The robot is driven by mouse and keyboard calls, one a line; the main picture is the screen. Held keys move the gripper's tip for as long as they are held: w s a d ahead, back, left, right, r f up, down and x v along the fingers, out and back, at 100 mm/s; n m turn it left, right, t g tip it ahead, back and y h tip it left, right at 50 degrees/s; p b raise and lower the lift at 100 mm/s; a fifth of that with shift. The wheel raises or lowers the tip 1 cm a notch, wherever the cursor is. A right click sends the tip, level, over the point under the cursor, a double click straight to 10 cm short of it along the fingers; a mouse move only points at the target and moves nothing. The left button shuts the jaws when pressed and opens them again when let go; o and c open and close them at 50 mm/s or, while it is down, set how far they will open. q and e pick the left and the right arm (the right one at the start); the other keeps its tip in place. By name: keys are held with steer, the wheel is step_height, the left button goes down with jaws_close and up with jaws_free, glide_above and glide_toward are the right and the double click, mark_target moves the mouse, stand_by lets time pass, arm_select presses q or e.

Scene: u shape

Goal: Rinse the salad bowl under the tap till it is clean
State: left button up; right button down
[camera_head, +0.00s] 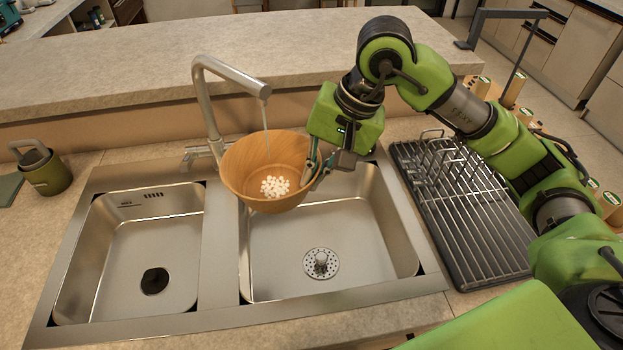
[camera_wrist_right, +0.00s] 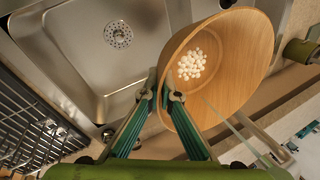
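The wooden salad bowl (camera_head: 248,170) is held tilted above the right basin of the sink, under the tap (camera_head: 215,95). A thin stream of water (camera_head: 265,118) runs from the spout into it. A cluster of small white bits (camera_head: 274,187) lies inside the bowl. My right gripper (camera_head: 318,168) is at the bowl's right rim. In the right wrist view, the bowl (camera_wrist_right: 235,65) has its rim between the two green fingers of my right gripper (camera_wrist_right: 170,100), and the white bits (camera_wrist_right: 191,64) show inside. My left gripper is not in view.
The right basin (camera_head: 370,240) has a drain strainer (camera_head: 321,263) and is otherwise empty. The left basin (camera_head: 105,250) is empty. A black dish rack (camera_head: 460,215) stands right of the sink. A green pot (camera_head: 45,172) stands at the far left.

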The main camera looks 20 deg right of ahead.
steer(key=shift+d, duration=0.1)
stand_by(0.5)
steer(key=shift+s+d+b, duration=0.35)
steer(key=shift+d+b, duration=0.05)
steer(key=shift+b, duration=0.1)
steer(key=shift+a, duration=0.15)
steer(key=shift+w+a, duration=0.4)
steer(key=shift+a, duration=0.05)
steer(key=shift+s+d+b, duration=0.1)
steer(key=shift+d+b, duration=0.1)
steer(key=shift+b, duration=0.2)
steer(key=shift+s+d+b, duration=0.3)
steer(key=shift+d, duration=0.05)
